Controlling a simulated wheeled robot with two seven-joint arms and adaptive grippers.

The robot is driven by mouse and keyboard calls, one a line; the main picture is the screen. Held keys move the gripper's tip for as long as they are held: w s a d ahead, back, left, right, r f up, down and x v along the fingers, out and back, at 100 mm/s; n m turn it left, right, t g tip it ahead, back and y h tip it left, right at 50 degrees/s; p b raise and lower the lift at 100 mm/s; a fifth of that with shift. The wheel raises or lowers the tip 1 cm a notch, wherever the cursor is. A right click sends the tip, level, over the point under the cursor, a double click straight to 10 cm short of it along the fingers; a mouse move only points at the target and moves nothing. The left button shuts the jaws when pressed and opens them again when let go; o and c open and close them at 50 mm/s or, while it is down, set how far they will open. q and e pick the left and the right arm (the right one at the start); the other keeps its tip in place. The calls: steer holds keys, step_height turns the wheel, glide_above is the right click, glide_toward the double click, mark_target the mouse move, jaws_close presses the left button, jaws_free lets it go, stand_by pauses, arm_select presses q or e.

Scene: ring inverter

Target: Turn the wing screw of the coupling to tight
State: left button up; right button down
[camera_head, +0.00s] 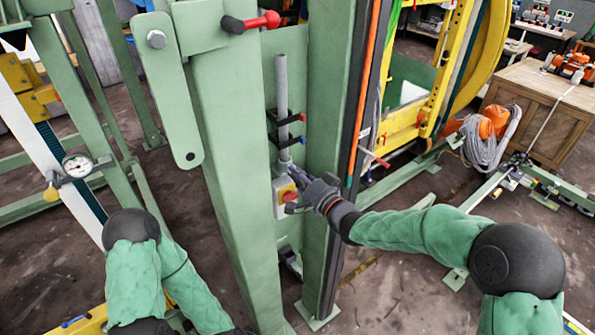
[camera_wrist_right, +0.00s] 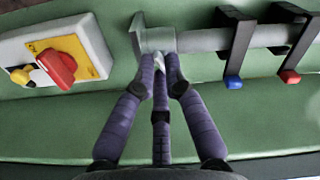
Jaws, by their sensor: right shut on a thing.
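A grey coupling (camera_wrist_right: 155,38) sits at the end of a grey pipe (camera_wrist_right: 205,40) on a green panel in the right wrist view. A small pale piece of the wing screw (camera_wrist_right: 157,62) shows below the coupling, between my fingertips. My right gripper (camera_wrist_right: 162,68) is shut on it, with its purple fingers closed around it from below. The fingers hide most of the wing screw, so its angle cannot be told. In the head view my right gripper (camera_head: 298,177) reaches in from the right to the lower end of the upright pipe (camera_head: 281,85). My left gripper is out of view.
A switch box (camera_wrist_right: 95,42) with a red knob (camera_wrist_right: 55,68) is close beside the gripper. Black clamps with a blue end (camera_wrist_right: 235,82) and a red end (camera_wrist_right: 290,76) hold the pipe. A green post (camera_head: 235,180) stands left of the panel.

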steer(key=m+p, duration=0.1)
steer(key=m, duration=0.3)
steer(key=shift+a+f+m+p, duration=0.1)
steer(key=shift+f+m+p, duration=0.05)
steer(key=shift+m+p, duration=0.15)
stand_by(0.5)
steer(key=c, duration=1.3)
jaws_free()
steer(key=v, duration=1.2)
